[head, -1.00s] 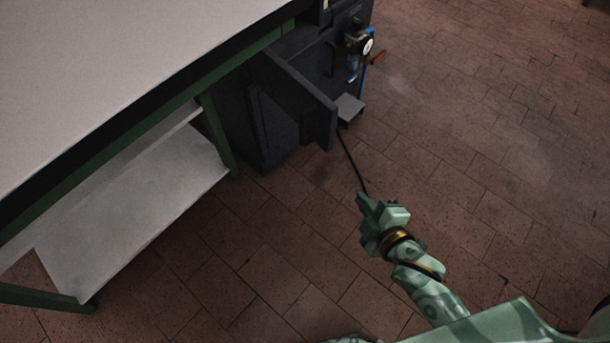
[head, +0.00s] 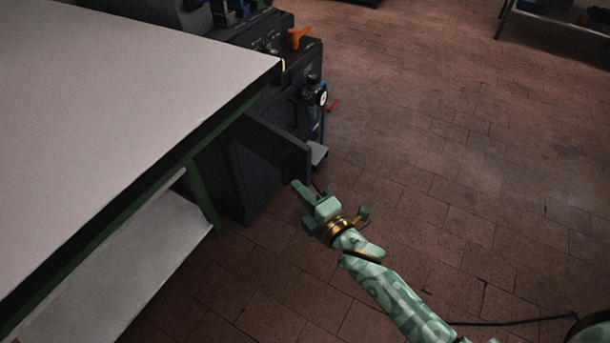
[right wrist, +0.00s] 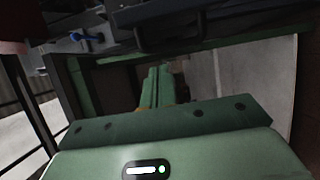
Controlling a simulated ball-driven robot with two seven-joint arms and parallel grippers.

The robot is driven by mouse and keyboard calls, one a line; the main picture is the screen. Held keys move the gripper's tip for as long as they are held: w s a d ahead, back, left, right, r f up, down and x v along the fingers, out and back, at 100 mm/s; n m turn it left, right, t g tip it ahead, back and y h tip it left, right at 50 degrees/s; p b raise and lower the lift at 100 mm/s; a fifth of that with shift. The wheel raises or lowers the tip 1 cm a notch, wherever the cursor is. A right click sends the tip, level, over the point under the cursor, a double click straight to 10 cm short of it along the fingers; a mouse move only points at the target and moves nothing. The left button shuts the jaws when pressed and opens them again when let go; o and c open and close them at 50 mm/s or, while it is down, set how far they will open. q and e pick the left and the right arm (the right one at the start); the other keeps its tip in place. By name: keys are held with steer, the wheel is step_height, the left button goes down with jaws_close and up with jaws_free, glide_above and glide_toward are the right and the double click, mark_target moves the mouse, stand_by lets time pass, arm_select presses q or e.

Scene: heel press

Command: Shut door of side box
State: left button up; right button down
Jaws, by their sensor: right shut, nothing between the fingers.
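The side box (head: 236,187) is a dark cabinet at the side of the machine, beyond the table's end. Its dark door (head: 279,150) stands open, jutting out from the box towards the right in the head view. My right gripper (head: 297,187) is shut and empty, with its fingertips at the lower outer corner of the door in the picture. I cannot tell whether they touch it. In the right wrist view the shut fingers (right wrist: 156,88) point at dark surfaces that are too dim to tell apart. My left gripper is not in view.
The white-topped table (head: 120,130) with green legs fills the left, with a lower shelf (head: 150,260). A gauge (head: 321,98) with red and blue parts and a small grey step (head: 318,153) are beyond the door. The tiled floor (head: 440,190) at the right is mostly clear.

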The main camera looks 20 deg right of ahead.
mark_target(308, 174)
steer(key=w+d, duration=0.1)
steer(key=w, duration=0.1)
steer(key=w+d+b, duration=0.1)
steer(key=shift+w+d+f, duration=0.15)
steer(key=shift+w+d, duration=0.05)
steer(key=shift+w, duration=0.2)
steer(key=shift+w+d+r+b, duration=0.2)
steer(key=shift+d+b, duration=0.1)
steer(key=shift+d, duration=0.05)
steer(key=shift+d, duration=0.1)
